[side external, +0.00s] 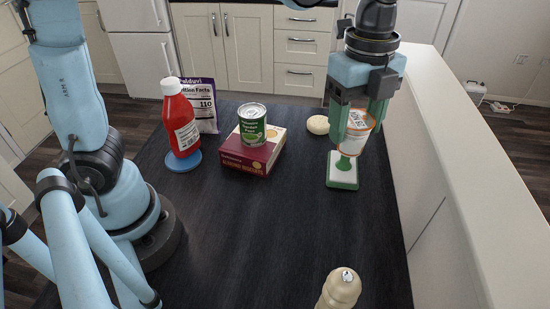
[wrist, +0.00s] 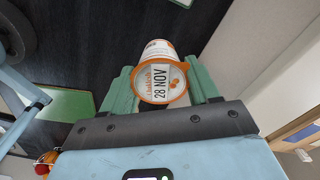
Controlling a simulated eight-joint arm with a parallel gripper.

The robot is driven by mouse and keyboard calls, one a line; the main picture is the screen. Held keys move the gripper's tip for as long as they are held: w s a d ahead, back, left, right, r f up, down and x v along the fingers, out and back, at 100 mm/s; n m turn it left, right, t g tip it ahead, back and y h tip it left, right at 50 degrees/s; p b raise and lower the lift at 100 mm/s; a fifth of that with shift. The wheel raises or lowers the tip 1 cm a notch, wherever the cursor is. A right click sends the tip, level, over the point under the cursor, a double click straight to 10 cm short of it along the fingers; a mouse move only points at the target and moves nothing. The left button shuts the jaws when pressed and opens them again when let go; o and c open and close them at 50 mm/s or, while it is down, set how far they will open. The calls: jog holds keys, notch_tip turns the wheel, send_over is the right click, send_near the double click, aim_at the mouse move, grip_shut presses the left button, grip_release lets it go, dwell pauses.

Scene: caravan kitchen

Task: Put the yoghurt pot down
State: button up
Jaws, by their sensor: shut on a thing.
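The yoghurt pot (side external: 357,131) is white with an orange rim and sits between the fingers of my gripper (side external: 358,118). My gripper is shut on it and points down at the right side of the dark table. In the wrist view the pot (wrist: 160,78) shows its lid, printed "28 NOV", between the two green fingers (wrist: 163,88). In the side view the pot is in front of or above a green and white brush-like object (side external: 342,172); I cannot tell whether they touch.
A green can (side external: 252,124) stands on a dark red biscuit box (side external: 250,152). A red ketchup bottle (side external: 180,118) stands on a blue disc (side external: 183,161), with a purple-topped bag (side external: 203,104) behind. A round pale item (side external: 318,124) lies left of my gripper. A cream pepper mill (side external: 339,289) stands in front. The table's middle (side external: 270,225) is clear.

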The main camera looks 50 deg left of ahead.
jog(key=s+d+m, duration=0.4)
jog(key=d, duration=0.3)
jog(key=shift+s+a+f, duration=0.1)
jog(key=shift+a+f, duration=0.1)
jog(key=shift+f, duration=3.75)
jog(key=shift+a+f, duration=0.15)
jog(key=shift+f, duration=3.8)
jog(key=o, duration=1.2)
jog(key=shift+f, duration=0.1)
